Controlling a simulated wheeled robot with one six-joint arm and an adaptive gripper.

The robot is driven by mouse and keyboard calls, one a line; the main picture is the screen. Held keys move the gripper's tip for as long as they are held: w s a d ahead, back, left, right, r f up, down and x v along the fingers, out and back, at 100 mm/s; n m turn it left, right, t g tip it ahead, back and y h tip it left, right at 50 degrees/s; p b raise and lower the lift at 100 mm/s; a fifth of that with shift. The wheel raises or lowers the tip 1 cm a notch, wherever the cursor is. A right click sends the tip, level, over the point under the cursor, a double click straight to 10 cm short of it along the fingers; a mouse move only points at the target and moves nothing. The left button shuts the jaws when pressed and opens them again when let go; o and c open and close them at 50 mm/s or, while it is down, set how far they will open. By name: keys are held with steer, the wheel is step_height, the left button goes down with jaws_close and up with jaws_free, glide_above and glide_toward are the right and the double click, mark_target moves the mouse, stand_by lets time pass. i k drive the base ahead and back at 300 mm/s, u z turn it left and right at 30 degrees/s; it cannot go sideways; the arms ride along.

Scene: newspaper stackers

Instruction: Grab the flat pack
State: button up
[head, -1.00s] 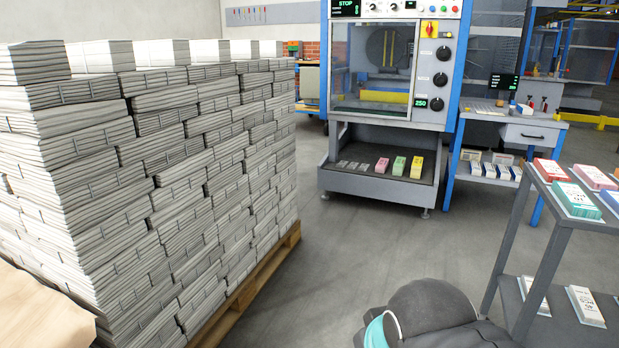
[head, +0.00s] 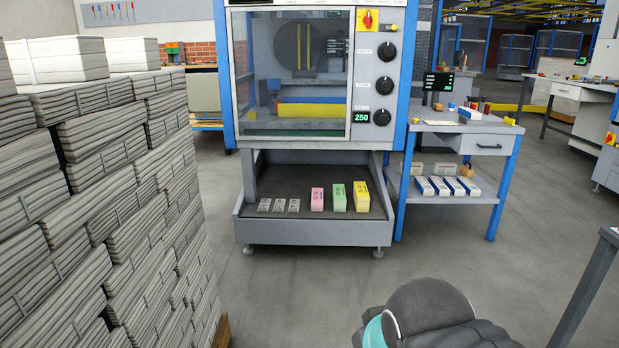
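Three low, flat grey packs (head: 279,205) lie in a row at the left of the dark tray (head: 313,233) under the machine. To their right on the same tray stand a pink pack (head: 317,200), a green pack (head: 339,200) and a yellow pack (head: 361,198), all taller than the grey ones. I cannot tell which of these, if any, is the flat pack of the task. My gripper is not in view. Only a dark rounded part of my arm with a teal ring shows at the bottom, well in front of the tray.
The blue-framed machine (head: 400,60) stands above the tray. Stacked newspaper bundles (head: 110,215) fill the left side. A side table (head: 475,125) with small boxes on its lower shelf stands right of the machine. Part of a grey rack (head: 590,285) shows at lower right. Open floor lies before the tray.

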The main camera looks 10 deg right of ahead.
mark_target(471, 114)
steer(key=z, duration=1)
steer(key=i, duration=1.75)
steer(key=z, duration=0.6)
steer(key=i, duration=2.4)
